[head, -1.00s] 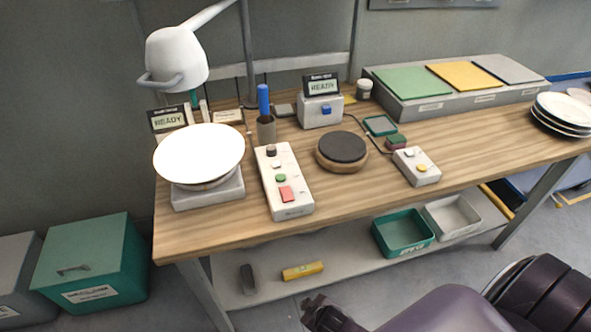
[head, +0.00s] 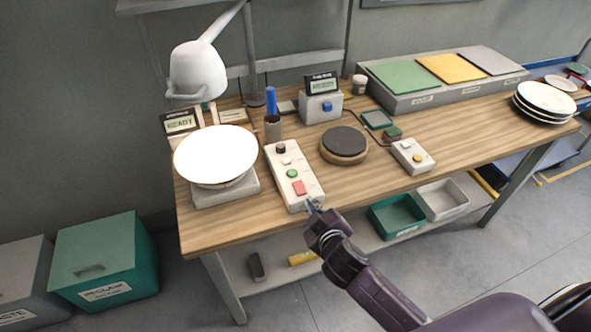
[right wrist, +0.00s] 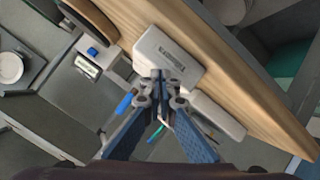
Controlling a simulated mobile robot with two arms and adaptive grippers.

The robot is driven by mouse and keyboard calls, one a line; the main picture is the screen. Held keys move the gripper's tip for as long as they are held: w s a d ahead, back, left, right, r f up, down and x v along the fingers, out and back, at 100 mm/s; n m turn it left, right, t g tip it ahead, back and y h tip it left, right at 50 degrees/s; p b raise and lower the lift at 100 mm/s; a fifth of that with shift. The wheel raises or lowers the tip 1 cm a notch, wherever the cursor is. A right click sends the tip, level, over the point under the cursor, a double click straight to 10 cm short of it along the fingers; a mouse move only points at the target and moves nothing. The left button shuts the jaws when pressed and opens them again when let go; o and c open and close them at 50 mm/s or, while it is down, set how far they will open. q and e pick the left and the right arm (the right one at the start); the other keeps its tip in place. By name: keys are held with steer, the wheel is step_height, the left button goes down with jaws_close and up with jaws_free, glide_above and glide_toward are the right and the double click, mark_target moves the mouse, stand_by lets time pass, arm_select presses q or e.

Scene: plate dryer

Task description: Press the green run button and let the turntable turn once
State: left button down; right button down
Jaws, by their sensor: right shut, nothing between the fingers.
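The green run button (head: 291,173) is a small round cap on a long white control box (head: 308,187), between a pale button and a red square one. A white plate (head: 215,154) lies on a square pale base (head: 228,194), which appears to be the turntable; the plate hides its top. My right gripper (head: 312,206) is shut and empty at the front end of the control box, short of the green button. In the right wrist view, its fingertips (right wrist: 160,76) are together near a white box; contact cannot be told. My left gripper is not in view.
A white dryer head (head: 198,72) hangs above the plate, with a READY display (head: 180,123) behind. A cup with a blue-handled tool (head: 271,102) stands behind the control box. A dark-topped round stand (head: 344,141) and a smaller button box (head: 413,157) stand right.

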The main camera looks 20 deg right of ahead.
steer(key=w+a+r+n+t+y, duration=0.1)
steer(key=w+a+r+n+y, duration=0.25)
steer(key=r, duration=0.25)
steer(key=w+a+r+n+t+y+p, duration=0.1)
steer(key=w+a+r+n+t+y, duration=0.1)
steer(key=w+a+r+n, duration=0.25)
steer(key=w+a+r+n+t+y, duration=0.1)
steer(key=w+a+r+n+y, duration=0.2)
steer(key=r, duration=0.5)
steer(key=n+g+h+p, duration=0.2)
steer(key=n+g, duration=0.7)
steer(key=n, duration=0.8)
glide_above(295, 173)
step_height(295, 173, down, 7)
steer(key=shift+r, duration=0.2)
steer(key=shift+f+g, duration=0.1)
steer(key=shift+g, duration=0.2)
step_height(295, 173, down, 8)
steer(key=b, duration=0.6)
steer(key=shift+f+b, duration=0.3)
